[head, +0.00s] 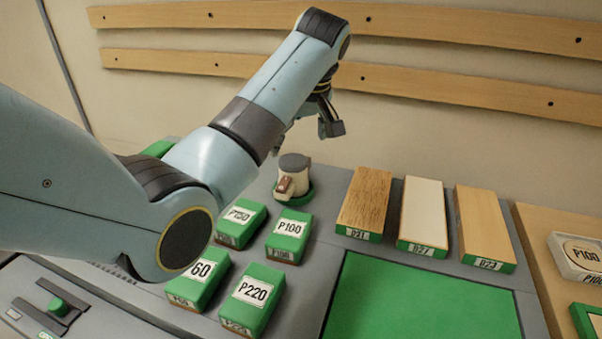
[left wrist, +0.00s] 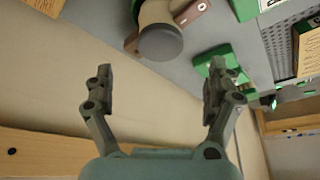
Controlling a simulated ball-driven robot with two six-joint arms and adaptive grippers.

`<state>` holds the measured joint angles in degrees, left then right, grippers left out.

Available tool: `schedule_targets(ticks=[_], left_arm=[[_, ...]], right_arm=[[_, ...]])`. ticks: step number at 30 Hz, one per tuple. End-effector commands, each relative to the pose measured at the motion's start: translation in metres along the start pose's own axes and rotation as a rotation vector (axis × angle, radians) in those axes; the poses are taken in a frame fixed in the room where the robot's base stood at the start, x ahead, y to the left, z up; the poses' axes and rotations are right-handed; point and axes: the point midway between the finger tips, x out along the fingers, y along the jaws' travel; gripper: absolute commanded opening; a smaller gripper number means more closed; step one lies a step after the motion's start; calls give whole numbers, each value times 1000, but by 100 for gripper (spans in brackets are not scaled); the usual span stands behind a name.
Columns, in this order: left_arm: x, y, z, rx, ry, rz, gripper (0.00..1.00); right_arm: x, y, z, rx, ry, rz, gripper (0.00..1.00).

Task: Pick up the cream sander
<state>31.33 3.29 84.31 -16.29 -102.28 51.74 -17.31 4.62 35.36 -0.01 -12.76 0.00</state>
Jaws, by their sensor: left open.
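The cream sander (head: 293,177) stands upright on a green round base on the grey bench, behind the green blocks. It has a grey top and a brown part on its side. In the left wrist view the sander (left wrist: 160,38) shows at the top, beyond and between the fingertips, apart from them. My left gripper (head: 330,118) is above and a little right of the sander in the head view. Its fingers are spread and empty, as the left wrist view (left wrist: 154,90) shows. My right gripper is in neither view.
Several green labelled blocks (head: 252,298) stand in front of the sander. Wooden boards (head: 365,203) on green bases stand to the right, behind a green mat (head: 420,300). Wooden rails (head: 440,85) run along the wall behind. Some bare grey bench shows around the sander.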

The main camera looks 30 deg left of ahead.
Motion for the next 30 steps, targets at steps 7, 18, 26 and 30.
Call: schedule_targets(ticks=[7, 18, 26, 30], left_arm=[[31, 0, 0, -1, 0, -1, 89], [79, 2, 1, -1, 0, -2, 89], [84, 2, 1, -1, 1, 1, 89], [84, 2, 1, -1, 1, 0, 73]], right_arm=[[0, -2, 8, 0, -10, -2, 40], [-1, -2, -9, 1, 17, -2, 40], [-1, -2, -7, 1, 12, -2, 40], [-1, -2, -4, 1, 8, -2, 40]])
